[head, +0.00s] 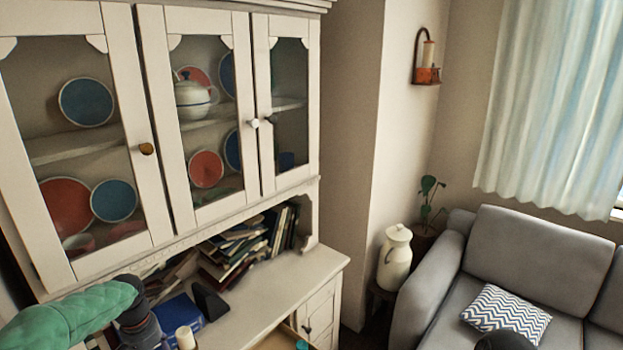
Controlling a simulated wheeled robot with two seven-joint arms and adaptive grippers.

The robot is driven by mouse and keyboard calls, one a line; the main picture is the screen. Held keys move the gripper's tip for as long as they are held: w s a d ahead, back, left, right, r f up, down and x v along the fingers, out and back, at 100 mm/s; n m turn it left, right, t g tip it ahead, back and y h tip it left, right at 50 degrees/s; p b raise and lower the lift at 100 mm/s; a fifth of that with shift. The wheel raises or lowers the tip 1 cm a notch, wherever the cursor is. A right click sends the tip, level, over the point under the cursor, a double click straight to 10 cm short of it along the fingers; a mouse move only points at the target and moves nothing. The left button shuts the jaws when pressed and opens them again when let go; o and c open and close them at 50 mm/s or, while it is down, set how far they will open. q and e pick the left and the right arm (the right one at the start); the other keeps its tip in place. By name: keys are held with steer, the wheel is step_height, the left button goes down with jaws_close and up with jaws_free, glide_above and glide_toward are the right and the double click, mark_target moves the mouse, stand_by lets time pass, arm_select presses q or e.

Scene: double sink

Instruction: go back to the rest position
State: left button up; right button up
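A green padded part (70,315) and a dark jointed part (138,322) come in from the left at the bottom left corner and look like my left arm. They cross in front of the cabinet's counter, and no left fingertips show clearly. My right gripper is not in view. A dark rounded shape (505,341) at the bottom edge, in front of the sofa, is cut off and I cannot tell what it is.
A white glass-door cabinet (150,120) holds plates. Its counter (285,282) bears books (235,250), a blue box (180,312) and a cream cylinder (186,338). A drawer below seems open. A milk can (395,258) stands beside a grey sofa (540,255).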

arm_select(q)
steer(key=s+d+f+m+h+b, duration=0.1)
steer(key=s+d+f+h, duration=0.15)
steer(key=d+f, duration=1.55)
steer(key=s+d+f+n+h+b, duration=0.1)
steer(key=s+d+f+b, duration=0.1)
steer(key=s+d+f, duration=1.1)
steer(key=s+f, duration=0.1)
steer(key=s, duration=0.3)
steer(key=shift+f, duration=0.3)
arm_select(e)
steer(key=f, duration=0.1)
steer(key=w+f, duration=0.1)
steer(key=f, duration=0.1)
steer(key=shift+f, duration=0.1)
